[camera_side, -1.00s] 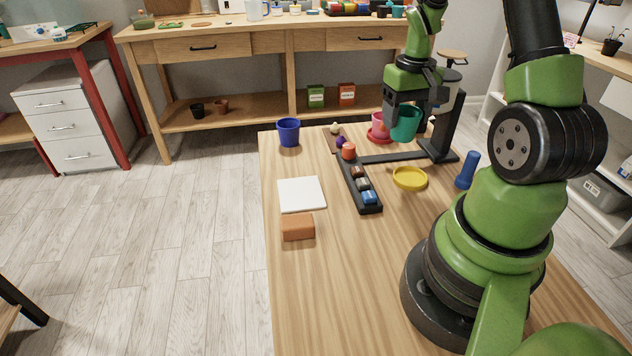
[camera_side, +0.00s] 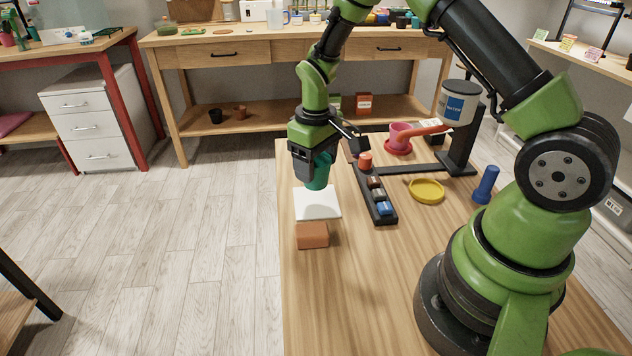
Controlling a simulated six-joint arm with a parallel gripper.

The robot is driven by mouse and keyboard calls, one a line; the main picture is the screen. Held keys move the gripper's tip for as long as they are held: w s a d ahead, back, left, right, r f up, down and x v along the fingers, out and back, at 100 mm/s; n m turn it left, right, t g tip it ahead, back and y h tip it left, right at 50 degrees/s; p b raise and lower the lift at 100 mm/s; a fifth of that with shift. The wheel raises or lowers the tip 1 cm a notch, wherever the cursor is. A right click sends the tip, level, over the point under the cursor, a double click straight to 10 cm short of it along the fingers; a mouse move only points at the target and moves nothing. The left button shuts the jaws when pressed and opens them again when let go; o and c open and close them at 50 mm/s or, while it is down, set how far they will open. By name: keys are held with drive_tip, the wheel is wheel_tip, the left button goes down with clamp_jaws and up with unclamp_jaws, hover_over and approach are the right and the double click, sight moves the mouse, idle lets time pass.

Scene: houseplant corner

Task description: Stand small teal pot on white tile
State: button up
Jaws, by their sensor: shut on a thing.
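The small teal pot (camera_side: 319,174) hangs upright in my gripper (camera_side: 312,170), which is shut on it; the gripper's dark fingers cover the pot's left side. The white tile (camera_side: 317,207) lies flat near the table's left edge. The pot's base shows just at the tile's far edge. I cannot tell whether it is above the tile or touching it.
An orange-brown block (camera_side: 312,236) sits just in front of the tile. A black rack (camera_side: 386,218) with small coloured items stands to the right. A yellow saucer (camera_side: 427,190), a blue cylinder (camera_side: 486,185) and a pink pot (camera_side: 400,134) are farther right.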

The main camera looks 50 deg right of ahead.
sight(316, 181)
drive_tip(key=shift+f, duration=2.1)
drive_tip(key=shift+f, duration=0.1)
drive_tip(key=o, duration=0.9)
